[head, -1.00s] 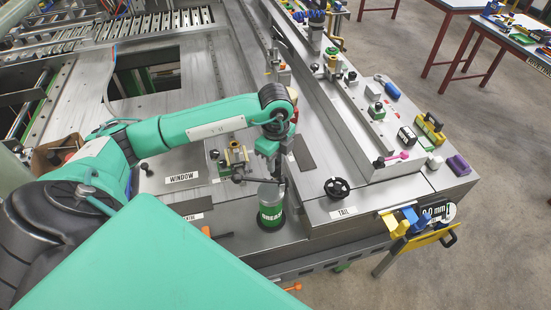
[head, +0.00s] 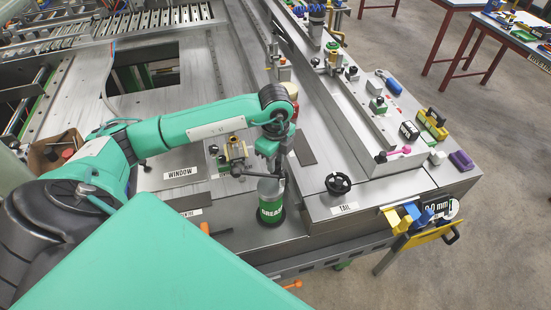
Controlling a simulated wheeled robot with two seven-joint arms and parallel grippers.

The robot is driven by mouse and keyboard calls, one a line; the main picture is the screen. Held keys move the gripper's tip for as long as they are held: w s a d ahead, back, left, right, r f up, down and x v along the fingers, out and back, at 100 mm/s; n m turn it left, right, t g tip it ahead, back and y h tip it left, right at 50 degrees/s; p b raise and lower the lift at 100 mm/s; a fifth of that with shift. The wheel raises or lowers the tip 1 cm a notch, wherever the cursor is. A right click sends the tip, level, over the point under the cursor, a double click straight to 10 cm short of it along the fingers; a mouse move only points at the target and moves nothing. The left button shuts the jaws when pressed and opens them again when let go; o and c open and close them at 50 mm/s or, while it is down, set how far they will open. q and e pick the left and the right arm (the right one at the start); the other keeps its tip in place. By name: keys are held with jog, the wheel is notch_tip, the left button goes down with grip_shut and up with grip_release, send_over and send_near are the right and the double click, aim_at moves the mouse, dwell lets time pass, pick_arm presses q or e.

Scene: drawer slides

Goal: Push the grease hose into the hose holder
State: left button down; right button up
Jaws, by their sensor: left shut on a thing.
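My left gripper (head: 270,164) points down just above the grease can (head: 270,212), a grey cylinder with a green label on the steel bench. The gripper is shut on a thin dark piece at the can's top, which looks like the grease hose (head: 248,172). This piece sticks out to the left toward a brass fitting (head: 236,152). The fingertips and most of the held part are hidden or too small to make out. I cannot tell which part is the hose holder. My right gripper is not in view.
A black handwheel (head: 338,184) stands right of the can, behind the TAIL label (head: 344,208). A WINDOW plate (head: 182,172) lies to the left. A long raised rail runs behind. Yellow and blue tools (head: 404,216) hang at the bench's right edge.

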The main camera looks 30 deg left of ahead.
pick_arm(q)
jog(key=shift+f, duration=0.45)
jog(key=c, duration=1.1)
grip_release()
jog(key=shift+o, duration=0.2)
jog(key=shift+r, duration=0.15)
jog(key=shift+r+p, duration=1.35)
jog(key=shift+r, duration=1.1)
